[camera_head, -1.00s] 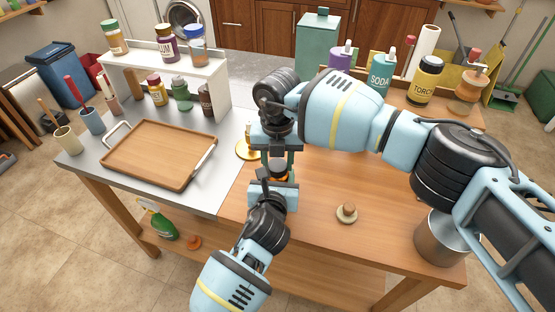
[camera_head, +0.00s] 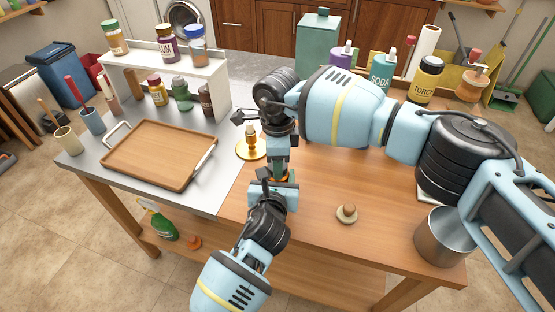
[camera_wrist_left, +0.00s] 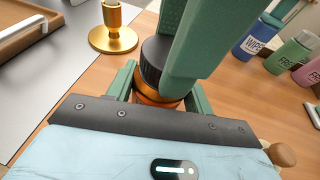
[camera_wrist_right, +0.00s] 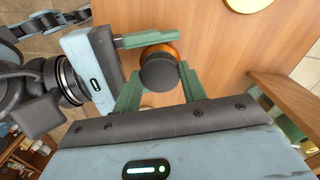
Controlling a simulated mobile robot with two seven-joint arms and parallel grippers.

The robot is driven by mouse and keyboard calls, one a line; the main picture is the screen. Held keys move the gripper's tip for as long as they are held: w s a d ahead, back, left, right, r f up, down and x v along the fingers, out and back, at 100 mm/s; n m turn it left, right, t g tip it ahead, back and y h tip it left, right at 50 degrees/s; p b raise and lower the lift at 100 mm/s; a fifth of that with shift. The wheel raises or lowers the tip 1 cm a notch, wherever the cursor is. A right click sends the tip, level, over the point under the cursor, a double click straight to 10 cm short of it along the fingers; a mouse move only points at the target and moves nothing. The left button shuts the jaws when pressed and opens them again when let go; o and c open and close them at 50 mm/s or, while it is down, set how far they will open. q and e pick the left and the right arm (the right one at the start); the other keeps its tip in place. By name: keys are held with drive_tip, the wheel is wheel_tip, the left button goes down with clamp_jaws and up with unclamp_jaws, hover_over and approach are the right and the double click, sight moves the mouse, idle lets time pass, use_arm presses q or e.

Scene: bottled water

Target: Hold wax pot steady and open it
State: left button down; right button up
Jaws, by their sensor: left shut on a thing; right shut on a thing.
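The wax pot is a small round copper-orange pot (camera_wrist_left: 157,97) with a ribbed black lid (camera_wrist_left: 153,58). It is mostly hidden in the head view. My left gripper (camera_head: 281,179) is low at the table, shut around the orange body; its green fingers flank the pot in the left wrist view. My right gripper (camera_head: 281,158) comes from above and is shut on the black lid, which also shows between its fingers in the right wrist view (camera_wrist_right: 159,72). The lid sits on the pot, with no clear gap visible.
A brass candle holder (camera_head: 249,151) stands close left of my grippers. A wooden-knobbed lid (camera_head: 347,214) lies to the right, and a metal pot (camera_head: 440,240) stands at the right edge. A wooden tray (camera_head: 160,153) is left; bottles line the back. The front tabletop is mostly clear.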

drive_tip(key=n, duration=1.2)
drive_tip(key=shift+n, duration=0.3)
drive_tip(key=n, duration=0.4)
drive_tip(key=shift+r, duration=0.4)
drive_tip(key=shift+r, duration=0.75)
drive_tip(key=shift+r, duration=0.15)
